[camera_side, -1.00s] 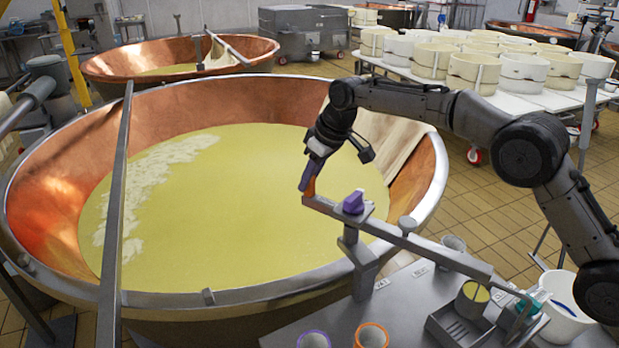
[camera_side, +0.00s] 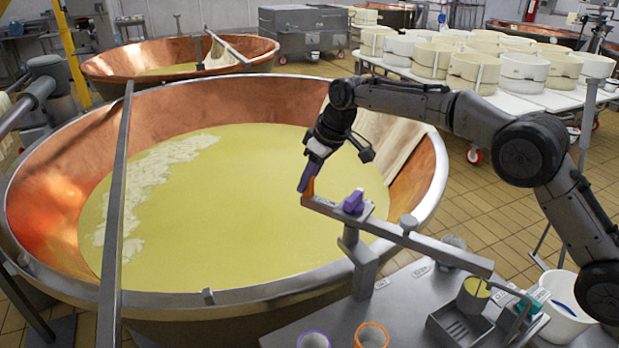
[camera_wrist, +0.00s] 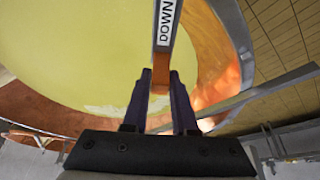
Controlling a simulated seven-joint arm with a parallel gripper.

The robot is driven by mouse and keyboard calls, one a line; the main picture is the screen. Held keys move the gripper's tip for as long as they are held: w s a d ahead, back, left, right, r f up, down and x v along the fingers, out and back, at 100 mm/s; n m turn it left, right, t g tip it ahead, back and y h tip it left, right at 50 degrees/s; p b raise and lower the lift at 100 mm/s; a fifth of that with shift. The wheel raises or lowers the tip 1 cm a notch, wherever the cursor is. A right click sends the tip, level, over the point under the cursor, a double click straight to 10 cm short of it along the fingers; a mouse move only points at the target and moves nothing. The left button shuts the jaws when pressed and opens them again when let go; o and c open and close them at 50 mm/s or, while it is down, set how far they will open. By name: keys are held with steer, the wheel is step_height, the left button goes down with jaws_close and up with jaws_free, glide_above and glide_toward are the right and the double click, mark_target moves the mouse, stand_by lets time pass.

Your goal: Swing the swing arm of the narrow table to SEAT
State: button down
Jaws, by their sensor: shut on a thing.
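The swing arm (camera_side: 388,233) is a long grey bar on a post at the edge of the narrow table (camera_side: 405,310). Its left end reaches over the big copper vat's rim area, above the yellow liquid. An orange handle (camera_side: 309,187) stands at that end. My gripper (camera_side: 307,186) is shut on this handle. In the wrist view the orange handle (camera_wrist: 161,72) sits between my two purple fingers, and the bar beyond it bears the word DOWN. A purple knob (camera_side: 354,202) sits on the bar near the post. Small labels (camera_side: 422,271) on the table are too small to read.
The copper vat (camera_side: 215,100) fills the left, with a long grey beam (camera_side: 114,200) across it.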

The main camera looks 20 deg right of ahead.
steer(key=s+a+n+g+y, duration=0.1)
steer(key=s+a+n+g, duration=0.1)
steer(key=s+a+n, duration=0.2)
steer(key=shift+s+a+n+g+y, duration=0.35)
steer(key=shift+s+n, duration=0.9)
steer(key=shift+n, duration=0.95)
steer(key=c, duration=0.7)
jaws_free()
steer(key=v, duration=1.4)
